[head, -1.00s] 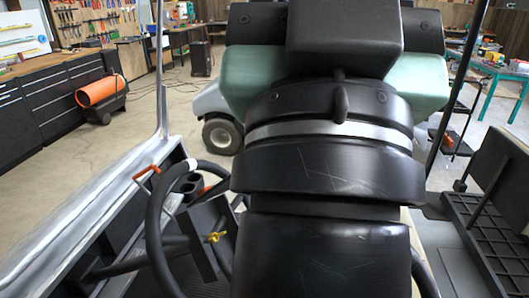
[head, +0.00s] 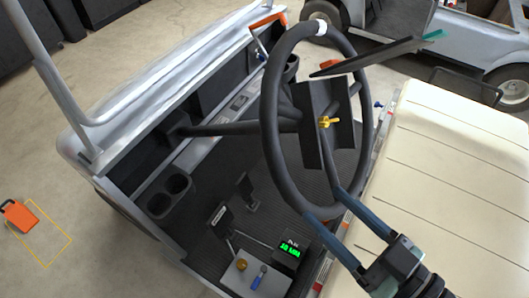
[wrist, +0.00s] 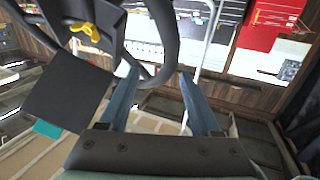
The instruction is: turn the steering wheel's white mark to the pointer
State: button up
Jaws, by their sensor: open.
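The steering wheel (head: 271,125) is a black ring, with a white mark (head: 320,27) on its top rim in the head view. An orange pointer (head: 266,21) stands on the dash edge, to the left of the mark and apart from it. My gripper (head: 322,203) comes from the lower right, its two blue-grey fingers spread at the wheel's lower rim. In the wrist view, the rim (wrist: 166,45) passes between the open fingertips (wrist: 158,80). I cannot tell whether a finger touches it. The mark and pointer are not seen in the wrist view.
A dark panel with a yellow knob (head: 325,122) sits at the wheel's hub. A cream seat (head: 465,170) lies to the right. Cup holders (head: 170,195), pedals and a box with a green display (head: 290,252) are below. A windscreen post (head: 50,75) rises at left.

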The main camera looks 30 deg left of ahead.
aim_at(272, 164)
jog(key=p+x, duration=0.1)
jog(key=x, duration=0.3)
jog(key=p+x, duration=0.1)
jog(key=x, duration=0.3)
jog(key=s+p+x, duration=0.1)
jog(key=x, duration=0.3)
jog(key=shift+a, duration=0.5)
grip_shut()
dwell(0.8)
